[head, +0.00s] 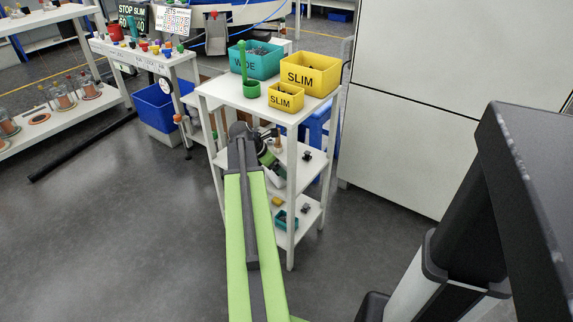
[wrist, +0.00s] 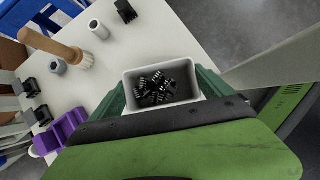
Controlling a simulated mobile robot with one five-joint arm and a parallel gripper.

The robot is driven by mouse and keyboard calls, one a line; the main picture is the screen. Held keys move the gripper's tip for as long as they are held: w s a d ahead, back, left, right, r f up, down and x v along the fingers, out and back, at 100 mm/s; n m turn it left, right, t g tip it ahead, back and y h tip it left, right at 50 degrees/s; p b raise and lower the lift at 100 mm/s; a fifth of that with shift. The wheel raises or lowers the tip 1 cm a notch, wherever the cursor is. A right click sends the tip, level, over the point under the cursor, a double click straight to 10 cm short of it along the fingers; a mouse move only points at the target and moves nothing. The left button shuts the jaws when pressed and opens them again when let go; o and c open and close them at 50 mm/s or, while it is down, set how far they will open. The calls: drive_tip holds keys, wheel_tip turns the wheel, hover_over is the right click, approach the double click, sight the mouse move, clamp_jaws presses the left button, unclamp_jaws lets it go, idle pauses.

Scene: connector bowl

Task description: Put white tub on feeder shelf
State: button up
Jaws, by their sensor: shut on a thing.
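The white tub (wrist: 165,108), holding several black connectors, is between the dark green fingers of my gripper (wrist: 166,82) in the wrist view. The gripper is shut on it. In the wrist view the tub overlaps the edge of a white shelf board (wrist: 150,45); I cannot tell whether it rests on the board or hangs above it. No label shows which shelf is the feeder shelf.
On the board lie a wooden-handled brush (wrist: 58,46), grey and white cylinders, black connectors (wrist: 126,11) and a purple holder (wrist: 66,131). The unit's top carries a teal bin (head: 256,58), yellow bins (head: 312,73) and a green post. Its posts stand close to my arm.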

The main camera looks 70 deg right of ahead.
drive_tip(key=s+d, duration=0.2)
drive_tip(key=shift+d, duration=0.4)
drive_tip(key=shift+s+d+f, duration=0.15)
drive_tip(key=shift+s+d, duration=0.05)
drive_tip(key=shift+f+b, duration=0.2)
drive_tip(key=shift+b, duration=0.2)
drive_tip(key=o, duration=1.1)
drive_tip(key=shift+r, duration=0.1)
drive_tip(key=shift+o, duration=0.2)
drive_tip(key=shift+r, duration=0.15)
